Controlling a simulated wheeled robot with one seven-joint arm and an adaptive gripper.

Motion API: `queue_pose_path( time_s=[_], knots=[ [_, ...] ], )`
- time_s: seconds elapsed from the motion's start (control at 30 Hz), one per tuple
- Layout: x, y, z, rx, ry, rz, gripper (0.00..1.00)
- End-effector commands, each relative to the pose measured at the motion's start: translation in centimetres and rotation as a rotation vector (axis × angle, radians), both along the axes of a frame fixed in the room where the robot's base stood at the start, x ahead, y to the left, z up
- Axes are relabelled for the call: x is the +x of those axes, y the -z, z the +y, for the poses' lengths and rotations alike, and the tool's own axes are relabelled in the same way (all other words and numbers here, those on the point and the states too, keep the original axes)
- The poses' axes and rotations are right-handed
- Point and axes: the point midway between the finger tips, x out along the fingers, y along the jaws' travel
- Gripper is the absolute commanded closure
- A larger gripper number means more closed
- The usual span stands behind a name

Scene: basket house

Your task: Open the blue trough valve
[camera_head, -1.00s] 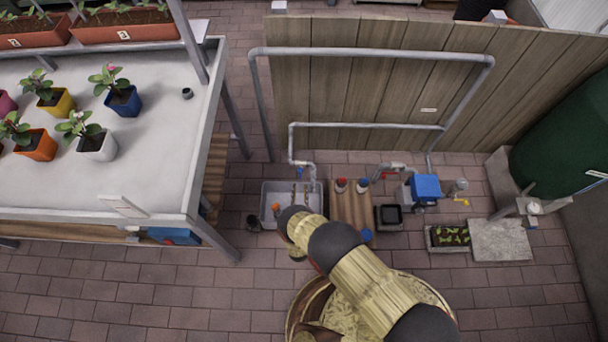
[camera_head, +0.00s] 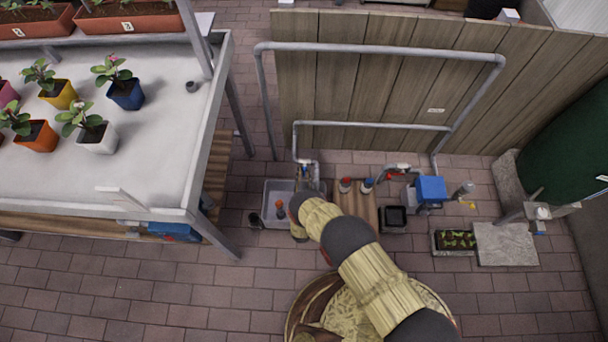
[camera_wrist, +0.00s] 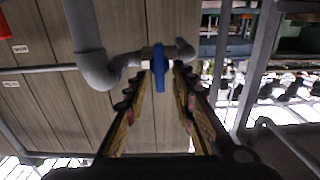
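The blue trough valve handle (camera_wrist: 159,74) sits on a metal fitting of the grey pipe (camera_wrist: 100,68) in the wrist view. It shows between the fingertips of my gripper (camera_wrist: 163,72). The fingers are open, one on each side of the handle, with no clear contact. In the head view my gripper (camera_head: 307,172) is at the pipe outlet above the grey trough (camera_head: 279,190). There my arm and gripper hide most of the valve and part of the trough.
A blue pump box (camera_head: 431,188) and black tray (camera_head: 394,218) lie farther right. A white plant table (camera_head: 160,160) is left. A plank fence (camera_head: 390,80) stands behind.

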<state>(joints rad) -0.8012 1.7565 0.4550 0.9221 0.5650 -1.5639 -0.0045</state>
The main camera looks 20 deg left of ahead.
Motion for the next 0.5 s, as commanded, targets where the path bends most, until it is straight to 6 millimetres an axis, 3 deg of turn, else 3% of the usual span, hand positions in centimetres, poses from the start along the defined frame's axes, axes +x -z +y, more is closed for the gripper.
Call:
queue_pose_path(
  time_s=[0.4, 0.5],
  knots=[
    [0.0, -0.01, -0.01, 0.0, 0.001, 0.0, 1.0],
    [0.0, -0.01, -0.01, 0.0, 0.0, 0.0, 1.0]
  ],
)
